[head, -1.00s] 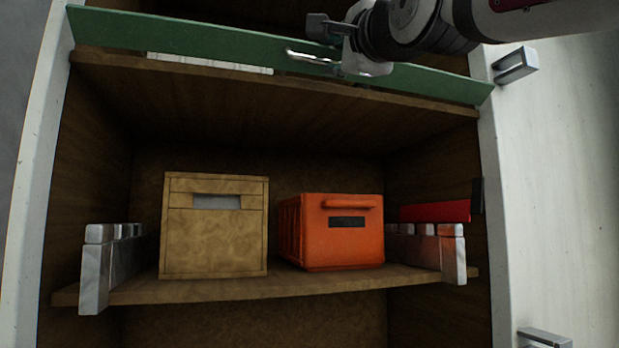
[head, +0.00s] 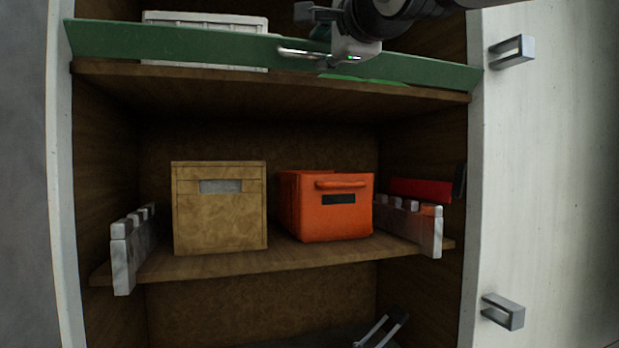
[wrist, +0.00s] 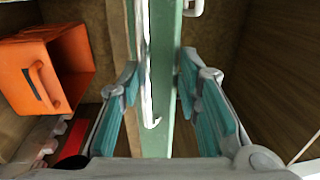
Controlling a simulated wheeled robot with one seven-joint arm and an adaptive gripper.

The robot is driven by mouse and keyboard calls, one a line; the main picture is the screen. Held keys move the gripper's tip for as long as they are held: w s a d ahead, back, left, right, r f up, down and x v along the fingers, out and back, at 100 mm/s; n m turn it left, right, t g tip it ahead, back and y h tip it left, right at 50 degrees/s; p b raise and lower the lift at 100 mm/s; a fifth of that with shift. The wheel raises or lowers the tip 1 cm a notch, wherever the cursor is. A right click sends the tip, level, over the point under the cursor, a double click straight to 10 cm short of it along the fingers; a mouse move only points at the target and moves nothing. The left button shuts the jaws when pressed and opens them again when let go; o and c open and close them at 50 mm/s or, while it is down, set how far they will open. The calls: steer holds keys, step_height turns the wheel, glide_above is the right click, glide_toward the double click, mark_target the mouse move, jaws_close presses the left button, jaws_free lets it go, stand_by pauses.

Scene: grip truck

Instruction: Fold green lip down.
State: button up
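The green lip (head: 180,42) is a long board standing along the front edge of the upper shelf in the head view. A metal handle (head: 298,52) is on its front face. My gripper (head: 335,45) is at the lip, by the right end of the handle. In the wrist view the green lip (wrist: 162,75) runs up the picture between the teal-padded fingers of my gripper (wrist: 160,72). The fingers are apart, one on each side of the lip. I cannot tell whether either pad touches it.
A white crate (head: 205,20) stands behind the lip. On the shelf below are a tan box (head: 220,215), an orange bin (head: 335,215) and a red object (head: 420,189). A cabinet door with handles (head: 512,50) is at the right.

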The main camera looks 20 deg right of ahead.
steer(key=shift+w+r+g+p, duration=0.2)
steer(key=shift+r+g+p, duration=0.45)
steer(key=shift+p, duration=1.4)
steer(key=shift+w+r+g+p, duration=0.2)
steer(key=shift+g+p, duration=0.85)
steer(key=shift+p, duration=0.95)
steer(key=shift+s+d+r, duration=0.1)
steer(key=shift+s, duration=0.15)
steer(key=s+r+b, duration=0.2)
steer(key=s, duration=1.1)
steer(key=s+f+n+g, duration=0.2)
steer(key=s+f+n, duration=0.1)
steer(key=f, duration=0.7)
steer(key=s+f+n+g, duration=0.3)
steer(key=f+n, duration=0.3)
steer(key=f, duration=0.5)
steer(key=s+f+n+g, duration=0.2)
steer(key=s+f+n, duration=0.2)
steer(key=f, duration=0.7)
steer(key=shift+s+a+g+p, duration=0.15)
steer(key=shift+a+g+p, duration=0.05)
steer(key=shift+g+p, duration=0.15)
